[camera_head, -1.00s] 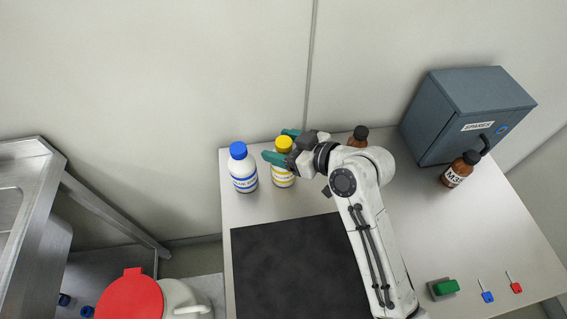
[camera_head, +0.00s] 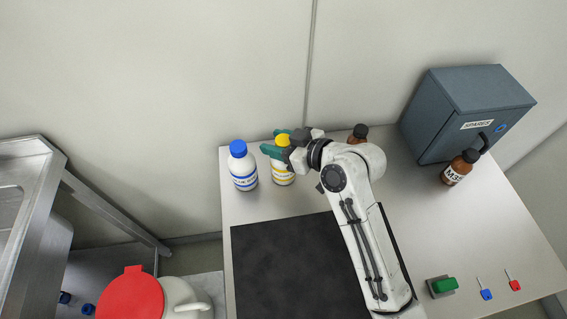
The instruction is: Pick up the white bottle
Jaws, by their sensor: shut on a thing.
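Two white bottles stand side by side at the table's back left. One has a blue cap and a blue-striped label (camera_head: 243,168); the other has a yellow cap and a yellow-striped label (camera_head: 284,176). My gripper (camera_head: 276,142) has its green fingers shut on the yellow-capped bottle near its cap, one finger on either side. The gripper partly hides the cap and the bottle's upper part. The blue-capped bottle is just left of the gripper and apart from it.
A brown bottle (camera_head: 359,132) stands behind my arm, mostly hidden. Another brown bottle (camera_head: 459,168) stands before a grey spares box (camera_head: 455,105). A black mat (camera_head: 285,270) covers the front left. A green block (camera_head: 445,285) and blue (camera_head: 486,295) and red (camera_head: 514,285) tags lie front right.

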